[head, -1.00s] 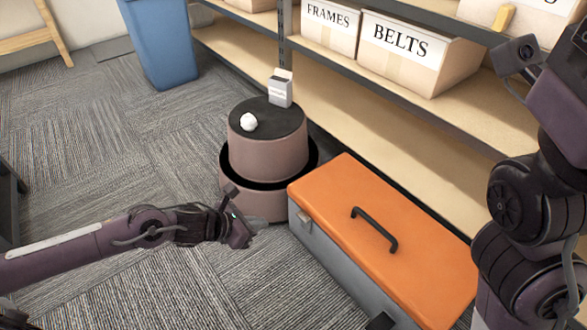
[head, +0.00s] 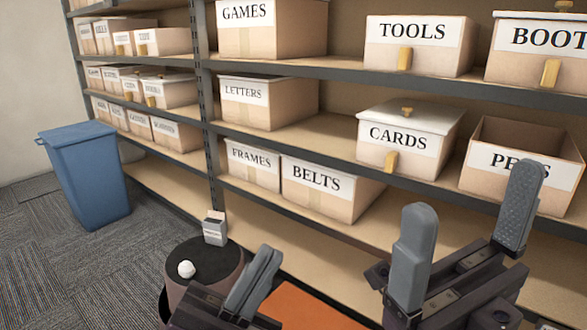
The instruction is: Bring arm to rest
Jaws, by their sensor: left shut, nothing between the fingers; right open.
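My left gripper (head: 262,268) is at the lower middle, raised in front of the round dark-topped stand (head: 205,262). Its fingers are together with nothing between them. My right gripper (head: 465,225) is at the lower right, pointing up, with its two grey fingers wide apart and empty. It shows in front of the lower shelves, and I see no contact with them. The arms behind both grippers are mostly below the picture's edge.
An orange toolbox lid (head: 300,308) is partly hidden below. Shelves hold labelled boxes, including an open one (head: 525,165). A blue bin (head: 88,175) stands left. Carpet (head: 60,270) there is clear.

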